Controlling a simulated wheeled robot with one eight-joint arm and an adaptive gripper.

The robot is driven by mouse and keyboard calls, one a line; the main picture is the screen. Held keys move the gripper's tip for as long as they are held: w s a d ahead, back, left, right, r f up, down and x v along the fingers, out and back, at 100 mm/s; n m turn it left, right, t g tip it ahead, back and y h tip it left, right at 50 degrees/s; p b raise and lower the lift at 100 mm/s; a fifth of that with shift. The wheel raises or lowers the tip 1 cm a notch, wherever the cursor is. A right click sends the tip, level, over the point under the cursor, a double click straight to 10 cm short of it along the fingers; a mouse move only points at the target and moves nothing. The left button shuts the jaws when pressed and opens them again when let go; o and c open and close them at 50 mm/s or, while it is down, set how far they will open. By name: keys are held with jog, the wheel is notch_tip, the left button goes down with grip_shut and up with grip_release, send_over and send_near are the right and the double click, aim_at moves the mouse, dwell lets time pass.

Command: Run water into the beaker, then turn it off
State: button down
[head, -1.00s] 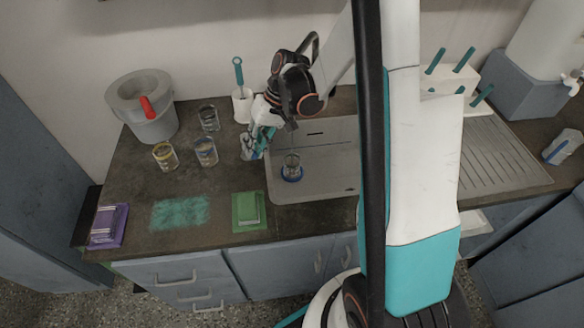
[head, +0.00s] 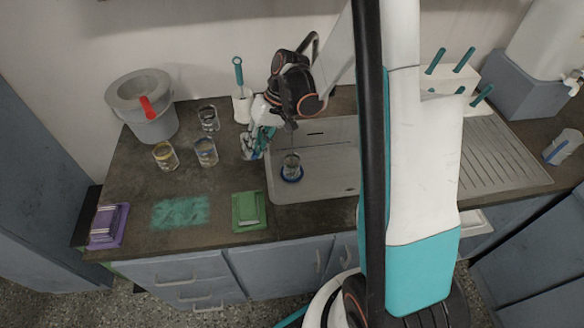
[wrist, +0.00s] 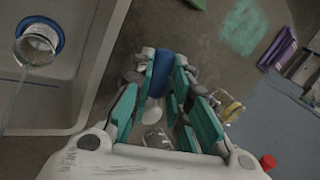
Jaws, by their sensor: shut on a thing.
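A clear glass beaker (head: 291,166) with a blue base ring stands upright in the left part of the grey sink (head: 328,180). It also shows at the left of the wrist view (wrist: 38,45), with a thin pale stream, apparently water, reaching it. My gripper (head: 254,146) is over the counter by the sink's left rim. In the wrist view its teal fingers (wrist: 160,95) are shut around a blue-ended piece (wrist: 162,70), probably the tap handle. Fingers hide most of this piece. The tap spout is not clear in the head view.
Several glass beakers stand left of my gripper, including a yellow-ringed one (head: 165,157). A grey bucket (head: 152,122) and a white brush holder (head: 242,104) stand behind. A green sponge (head: 249,212) lies in front. The front counter is fairly open.

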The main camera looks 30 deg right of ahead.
jog(key=shift+a+m+t, duration=0.4)
jog(key=shift+m, duration=0.3)
jog(key=shift+w+a+m+t+h+b, duration=0.1)
jog(key=shift+a+m+t+h+b, duration=0.35)
jog(key=shift+m, duration=0.65)
jog(key=shift+a, duration=0.1)
jog(key=shift+y, duration=0.25)
jog(key=shift+d+n+g+b, duration=0.15)
jog(key=shift+d+n+g, duration=0.3)
jog(key=shift+n, duration=0.4)
jog(key=shift+d+n+g+b, duration=0.15)
jog(key=shift+d+n+g, duration=0.25)
jog(key=shift+n, duration=0.45)
